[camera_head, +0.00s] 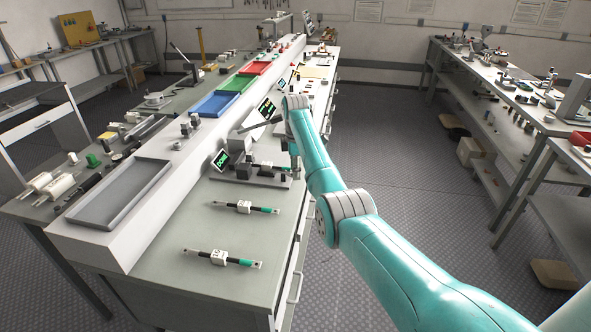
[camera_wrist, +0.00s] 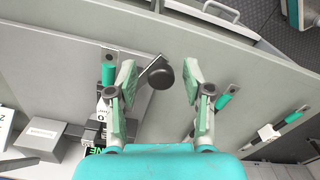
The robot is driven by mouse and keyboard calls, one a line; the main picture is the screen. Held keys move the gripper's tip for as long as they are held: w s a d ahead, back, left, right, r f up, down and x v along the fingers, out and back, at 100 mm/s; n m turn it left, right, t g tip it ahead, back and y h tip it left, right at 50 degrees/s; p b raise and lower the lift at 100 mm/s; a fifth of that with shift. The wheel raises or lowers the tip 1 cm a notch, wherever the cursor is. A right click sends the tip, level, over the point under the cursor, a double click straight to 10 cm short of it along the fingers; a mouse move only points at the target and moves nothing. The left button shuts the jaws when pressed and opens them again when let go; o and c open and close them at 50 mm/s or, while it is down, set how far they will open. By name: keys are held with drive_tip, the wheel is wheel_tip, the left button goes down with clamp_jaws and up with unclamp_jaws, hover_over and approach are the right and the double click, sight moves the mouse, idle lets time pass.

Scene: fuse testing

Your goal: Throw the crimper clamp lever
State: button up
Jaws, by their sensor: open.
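The crimper clamp lever shows in the wrist view as a short dark arm with a round black knob (camera_wrist: 161,76). The knob lies between the spread fingers of my gripper (camera_wrist: 160,82), nearer the left finger; I cannot tell whether it touches. My gripper is open and holds nothing. A fuse with a green end (camera_wrist: 108,76) sits at the crimper, left of the knob. In the head view the crimper (camera_head: 258,172) stands on the bench with this fuse across it. My arm comes down at its right side, and the fingertips and knob are hard to make out there.
Two more fuses (camera_head: 246,207) (camera_head: 222,258) lie on the near bench top. A small lit screen (camera_head: 220,160) stands behind the crimper. A grey tray (camera_head: 120,195) and blue, green and red bins (camera_head: 217,104) are on the raised shelf. The aisle floor (camera_head: 390,150) at right is clear.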

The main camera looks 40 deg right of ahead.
wheel_tip(320, 180, up, 12)
idle(0.6)
drive_tip(key=shift+d, duration=0.1)
idle(0.4)
